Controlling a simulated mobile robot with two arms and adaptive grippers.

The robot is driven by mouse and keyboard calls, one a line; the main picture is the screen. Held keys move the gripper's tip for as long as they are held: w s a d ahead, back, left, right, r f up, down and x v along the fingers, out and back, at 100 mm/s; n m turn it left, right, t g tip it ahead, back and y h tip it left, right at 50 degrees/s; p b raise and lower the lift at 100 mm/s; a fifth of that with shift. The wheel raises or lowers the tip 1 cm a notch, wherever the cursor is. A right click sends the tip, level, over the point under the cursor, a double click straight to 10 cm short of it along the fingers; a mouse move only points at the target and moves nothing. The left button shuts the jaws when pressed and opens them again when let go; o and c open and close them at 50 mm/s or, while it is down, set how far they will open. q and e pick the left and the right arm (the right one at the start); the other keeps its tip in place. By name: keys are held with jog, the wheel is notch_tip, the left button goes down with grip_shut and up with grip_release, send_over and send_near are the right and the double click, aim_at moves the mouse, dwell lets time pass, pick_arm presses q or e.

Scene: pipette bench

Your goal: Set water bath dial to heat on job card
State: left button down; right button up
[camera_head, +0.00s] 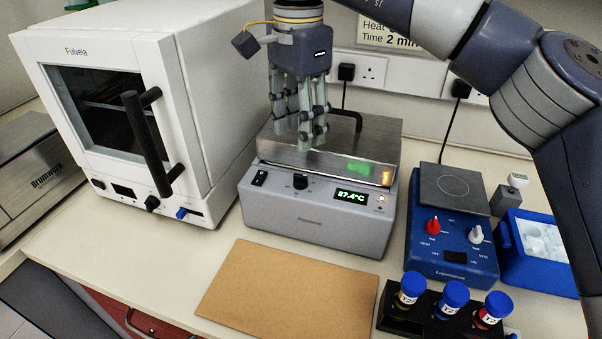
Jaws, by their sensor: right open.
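The water bath (310,220) is a grey box with a steel lid and a black handle, at the middle of the bench. Its black dial (300,181) is on the front panel, between a black switch and a green display (351,197) reading 27.4°C. My right gripper (311,141) points down, open and empty, over the lid, above and behind the dial in the picture. It looks apart from the dial. The job card (390,38) on the back wall shows "Heat" and "Time 2 min"; my right arm hides part of it, including the heat value. My left gripper is out of view.
A white oven (190,110) with a black handle stands left of the bath. A blue hotplate (450,245), a blue ice box (545,270) and a black rack with blue-capped vials (430,315) are at right. A brown board (290,290) lies in front.

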aim_at(301, 175)
notch_tip(301, 175, down, 10)
jog(key=n+b, duration=0.1)
jog(key=n, duration=0.6)
jog(key=shift+d+r+b, duration=0.1)
jog(key=shift+d+b, duration=0.05)
jog(key=shift+b, duration=0.15)
grip_shut()
